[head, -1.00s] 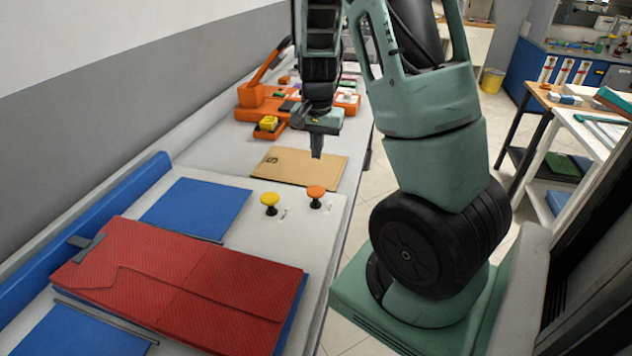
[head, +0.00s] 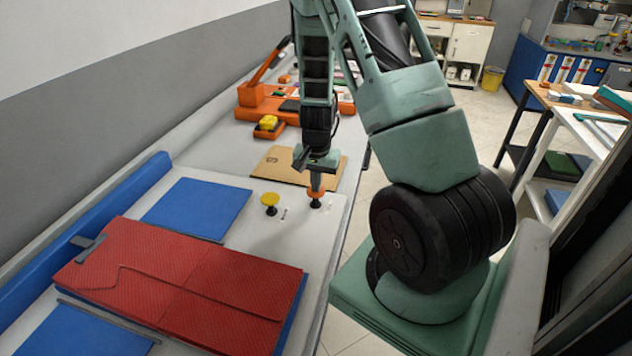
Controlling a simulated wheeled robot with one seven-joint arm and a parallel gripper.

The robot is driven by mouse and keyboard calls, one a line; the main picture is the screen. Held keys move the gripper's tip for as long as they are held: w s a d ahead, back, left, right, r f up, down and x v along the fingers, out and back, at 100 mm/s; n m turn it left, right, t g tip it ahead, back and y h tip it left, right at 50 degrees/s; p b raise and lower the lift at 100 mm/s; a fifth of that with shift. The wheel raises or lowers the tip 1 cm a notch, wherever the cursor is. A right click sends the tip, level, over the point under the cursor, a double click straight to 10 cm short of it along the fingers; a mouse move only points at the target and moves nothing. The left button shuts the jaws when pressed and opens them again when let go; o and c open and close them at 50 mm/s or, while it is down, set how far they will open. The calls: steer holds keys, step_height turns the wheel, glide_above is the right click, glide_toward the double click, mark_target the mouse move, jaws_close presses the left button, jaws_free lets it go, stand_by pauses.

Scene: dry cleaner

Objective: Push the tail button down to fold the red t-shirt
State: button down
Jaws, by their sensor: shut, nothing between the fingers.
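The red t-shirt (head: 190,277) lies on the folding board, its sides folded in to a long strip, with a grey clip at its left end. Two push buttons stand on the white board beyond it: a yellow one (head: 270,200) and an orange one (head: 316,196) to its right. They carry no label that I can read, so I cannot tell which is the tail button. My gripper (head: 316,187) is shut and empty, pointing down right at the top of the orange button. Its fingertips partly hide the button; I cannot tell if they touch.
Blue board panels (head: 197,209) lie around the shirt, and a blue rail (head: 90,225) runs along the left. A brown cardboard sheet (head: 270,163) lies behind the buttons. An orange device (head: 262,103) stands farther back. The white surface between shirt and buttons is clear.

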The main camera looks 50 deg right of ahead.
mark_target(316, 197)
step_height(316, 197, down, 5)
steer(key=b, duration=0.4)
steer(key=shift+r, duration=0.2)
steer(key=shift+s, duration=0.1)
steer(key=shift+s+a+f, duration=0.1)
steer(key=shift+a+f, duration=0.05)
stand_by(0.6)
step_height(316, 197, up, 18)
steer(key=shift+s+a, duration=0.25)
steer(key=shift+s, duration=0.05)
stand_by(0.3)
stand_by(0.5)
